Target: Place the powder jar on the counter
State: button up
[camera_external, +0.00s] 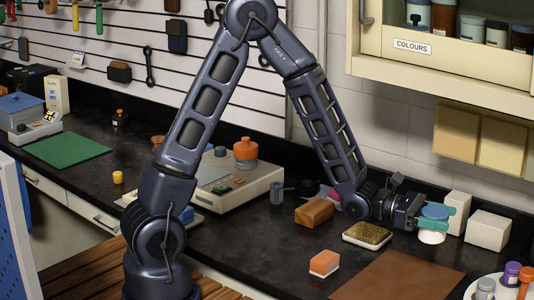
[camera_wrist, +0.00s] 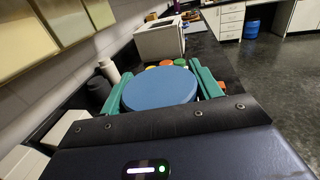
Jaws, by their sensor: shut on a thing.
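The powder jar (camera_external: 432,237) has a white body and a round blue lid. In the external view it is upright at the right, low over the black counter (camera_external: 290,235). I cannot tell whether its base touches the counter. My gripper (camera_external: 443,220) has teal fingers and is shut on the jar, one finger on each side of it. In the wrist view the blue lid (camera_wrist: 160,87) fills the space between the fingers of my gripper (camera_wrist: 160,80) and hides the jar's body.
White boxes (camera_external: 488,230) stand close to the jar on the wall side. A brush-like block (camera_external: 367,235), an orange-and-white block (camera_external: 324,263) and a brown mat (camera_external: 405,277) lie nearby. A round white tray (camera_external: 480,289) with small jars is at the right front. The wall cabinet (camera_external: 450,62) hangs above.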

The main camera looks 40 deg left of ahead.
notch_tip(320, 180, down, 14)
jog(key=shift+f, duration=0.1)
dwell(0.6)
jog(key=shift+f, duration=0.65)
jog(key=o, duration=1.1)
jog(key=shift+r, duration=0.1)
